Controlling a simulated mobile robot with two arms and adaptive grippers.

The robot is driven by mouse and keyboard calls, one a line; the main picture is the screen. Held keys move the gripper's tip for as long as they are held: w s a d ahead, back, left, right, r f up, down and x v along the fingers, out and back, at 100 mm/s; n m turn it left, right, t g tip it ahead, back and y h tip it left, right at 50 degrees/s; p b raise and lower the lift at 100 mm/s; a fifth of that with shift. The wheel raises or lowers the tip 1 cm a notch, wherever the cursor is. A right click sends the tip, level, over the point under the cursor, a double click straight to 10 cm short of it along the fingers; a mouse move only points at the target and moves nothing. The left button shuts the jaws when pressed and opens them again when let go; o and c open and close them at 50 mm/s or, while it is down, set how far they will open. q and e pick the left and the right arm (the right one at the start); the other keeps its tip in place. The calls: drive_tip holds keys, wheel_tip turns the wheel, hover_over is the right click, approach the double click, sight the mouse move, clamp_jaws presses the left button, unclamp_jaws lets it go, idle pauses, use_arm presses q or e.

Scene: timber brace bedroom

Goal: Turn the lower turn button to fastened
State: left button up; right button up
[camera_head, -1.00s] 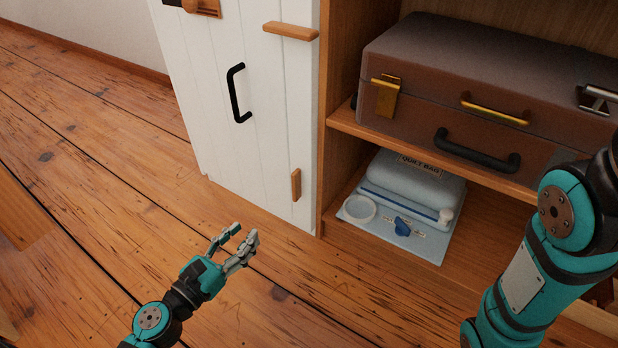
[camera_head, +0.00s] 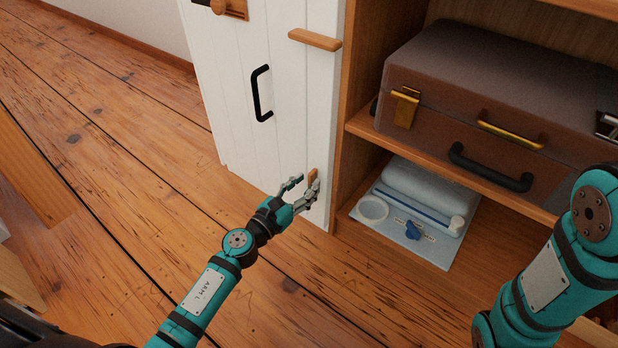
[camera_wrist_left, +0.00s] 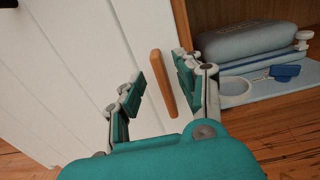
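The lower turn button is a small wooden bar (camera_head: 312,177) low on the white door (camera_head: 283,130), near its right edge. In the left wrist view the bar (camera_wrist_left: 163,82) stands nearly upright, tilted slightly, between my two finger pads. My left gripper (camera_head: 303,190) is open in front of the door and hides the bar's lower part in the head view. Whether a finger touches the bar I cannot tell. A second wooden bar (camera_head: 315,40) lies across the door's upper right edge. My right arm shows at the lower right, but its gripper is out of view.
A black handle (camera_head: 262,93) sits on the door. Right of the door, an open shelf (camera_head: 360,127) holds a brown suitcase (camera_head: 480,75); a pale blue bag (camera_head: 425,187) lies below. Wooden floor (camera_head: 130,200) in front is clear.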

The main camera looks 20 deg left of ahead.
use_arm(q)
drive_tip(key=shift+x, duration=1)
clamp_jaws()
